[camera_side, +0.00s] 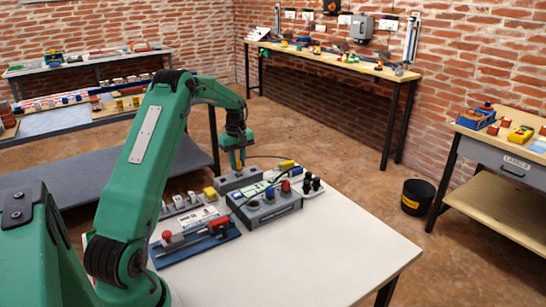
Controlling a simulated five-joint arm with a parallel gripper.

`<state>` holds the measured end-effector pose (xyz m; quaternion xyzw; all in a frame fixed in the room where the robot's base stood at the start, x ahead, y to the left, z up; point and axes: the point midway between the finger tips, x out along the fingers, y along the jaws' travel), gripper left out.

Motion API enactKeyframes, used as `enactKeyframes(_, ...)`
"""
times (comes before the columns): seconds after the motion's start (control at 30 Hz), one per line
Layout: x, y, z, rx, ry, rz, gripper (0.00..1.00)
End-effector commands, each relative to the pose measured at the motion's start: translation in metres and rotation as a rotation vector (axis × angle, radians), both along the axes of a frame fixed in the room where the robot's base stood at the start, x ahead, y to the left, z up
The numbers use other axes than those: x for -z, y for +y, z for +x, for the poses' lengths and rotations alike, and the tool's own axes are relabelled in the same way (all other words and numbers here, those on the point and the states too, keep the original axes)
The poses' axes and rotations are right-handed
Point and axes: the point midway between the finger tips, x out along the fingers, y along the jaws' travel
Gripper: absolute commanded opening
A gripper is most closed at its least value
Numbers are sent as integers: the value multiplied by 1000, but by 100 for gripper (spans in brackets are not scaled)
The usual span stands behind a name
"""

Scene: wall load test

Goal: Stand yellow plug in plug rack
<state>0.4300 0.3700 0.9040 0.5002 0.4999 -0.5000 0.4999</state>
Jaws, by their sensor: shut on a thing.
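My gripper (238,163) points down over the grey block with holes (237,180) at the back of the white table, which looks like the plug rack. I cannot tell whether that thing touches the block. A yellow piece (287,165) shows at the back right of the bench group, and a yellow block (210,193) stands left of the grey block. I cannot tell whether either is the yellow plug.
A grey box (267,208) with blue and red tops stands in front of the grey block, with black pegs (312,184) to its right. A blue-based fixture (195,246) with a red knob lies front left. A dark cable arcs behind. The table's (310,255) front right is clear.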

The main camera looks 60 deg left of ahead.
Motion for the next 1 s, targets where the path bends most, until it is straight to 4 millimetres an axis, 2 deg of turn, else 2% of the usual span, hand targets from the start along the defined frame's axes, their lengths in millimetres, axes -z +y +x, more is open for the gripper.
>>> enactKeyframes(1.0,11,0,0,0,0,0,1)
